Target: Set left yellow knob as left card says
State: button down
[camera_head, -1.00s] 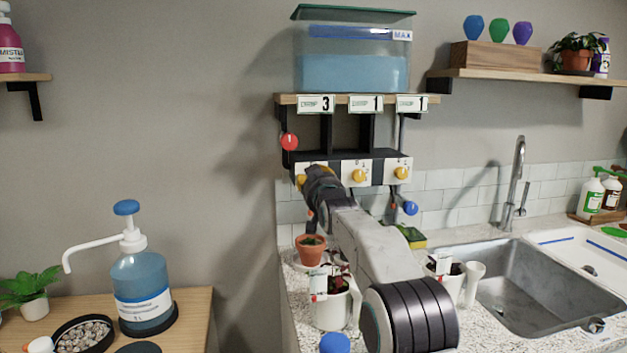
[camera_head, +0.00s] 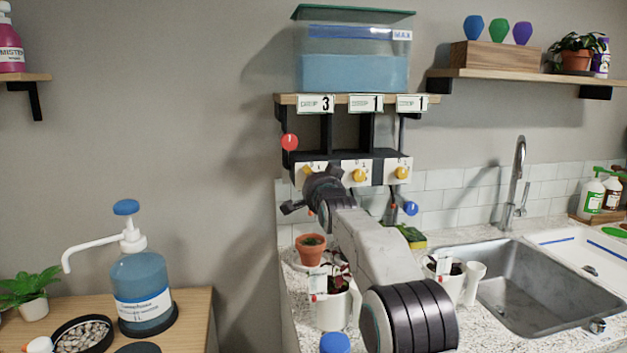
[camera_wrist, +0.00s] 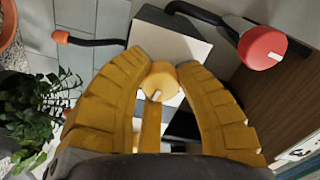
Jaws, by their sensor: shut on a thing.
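The left card (camera_head: 316,104) above the knob panel reads 3. The other two cards (camera_head: 364,103) each read 1. The left yellow knob (camera_wrist: 161,80) sits on a white plate (camera_wrist: 172,42) in the wrist view, with a pale pointer mark on its face. My gripper (camera_wrist: 162,68) has its two yellow fingers closed around this knob, one on each side. In the head view my gripper (camera_head: 312,186) covers most of the left knob and its plate. The middle knob (camera_head: 359,175) and right knob (camera_head: 401,173) are in plain view.
A blue one (camera_head: 410,208) hangs at the right.

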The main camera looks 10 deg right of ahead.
jog(key=shift+a+m, duration=0.1)
jog(key=shift+m, duration=1.7)
jog(key=c, duration=0.9)
grip_release()
jog(key=shift+w, duration=0.1)
jog(key=shift+o, duration=0.2)
jog(key=s, duration=1.2)
